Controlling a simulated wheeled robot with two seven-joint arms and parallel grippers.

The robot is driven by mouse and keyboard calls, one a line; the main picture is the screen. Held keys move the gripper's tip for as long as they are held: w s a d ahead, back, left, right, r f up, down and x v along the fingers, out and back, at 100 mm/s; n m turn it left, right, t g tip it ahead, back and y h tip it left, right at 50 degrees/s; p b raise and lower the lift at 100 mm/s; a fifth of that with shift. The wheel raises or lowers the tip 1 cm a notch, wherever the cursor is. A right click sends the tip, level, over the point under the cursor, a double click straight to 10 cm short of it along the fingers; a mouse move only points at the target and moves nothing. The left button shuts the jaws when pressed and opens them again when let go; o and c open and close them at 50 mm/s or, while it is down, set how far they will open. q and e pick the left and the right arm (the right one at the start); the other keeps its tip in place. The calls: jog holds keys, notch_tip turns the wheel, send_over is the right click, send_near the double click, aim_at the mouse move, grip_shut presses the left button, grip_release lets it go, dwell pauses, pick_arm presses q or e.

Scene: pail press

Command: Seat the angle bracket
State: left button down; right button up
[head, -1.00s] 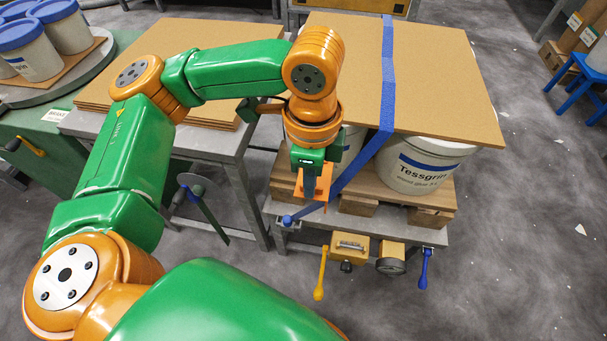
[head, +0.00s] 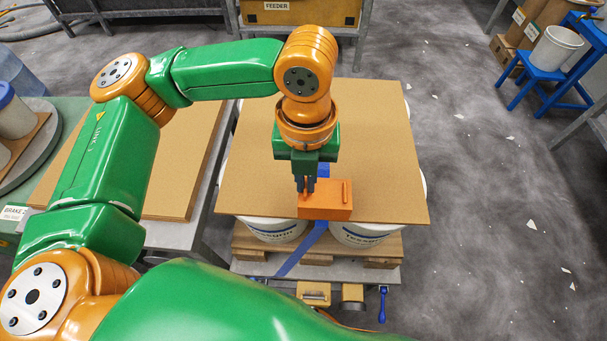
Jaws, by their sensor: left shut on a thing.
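The orange angle bracket (head: 332,202) is at the front edge of the brown board (head: 385,150), over the line of the blue strap (head: 306,246). My left gripper (head: 305,187) is shut on the left part of the bracket, pointing down. I cannot tell whether the bracket touches the board or strap. The strap shows behind the gripper and runs down past the front edge, slanting to the lower left. The board lies on white pails, one front left (head: 274,230) and one front right (head: 364,235). My right gripper is not in view.
The pails stand on a wooden pallet (head: 387,246) on a grey metal stand. A blue-handled lever (head: 382,304) hangs at its front. A table with stacked brown boards (head: 185,170) stands left. A blue stool (head: 545,85) is far right. Open floor lies right.

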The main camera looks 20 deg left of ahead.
pick_arm(q)
jog(key=shift+w, duration=0.15)
jog(key=shift+s+r, duration=0.25)
jog(key=shift+s, duration=0.3)
jog(key=shift+r+p, duration=0.1)
jog(key=shift+p, duration=0.25)
jog(key=shift+w+r+p, duration=0.1)
jog(key=shift+w+p, duration=0.05)
jog(key=shift+p, duration=0.45)
notch_tip(320, 180, down, 4)
jog(key=shift+r+b, duration=0.1)
jog(key=shift+b, duration=1.05)
jog(key=shift+f, duration=0.75)
jog(key=shift+r, duration=0.1)
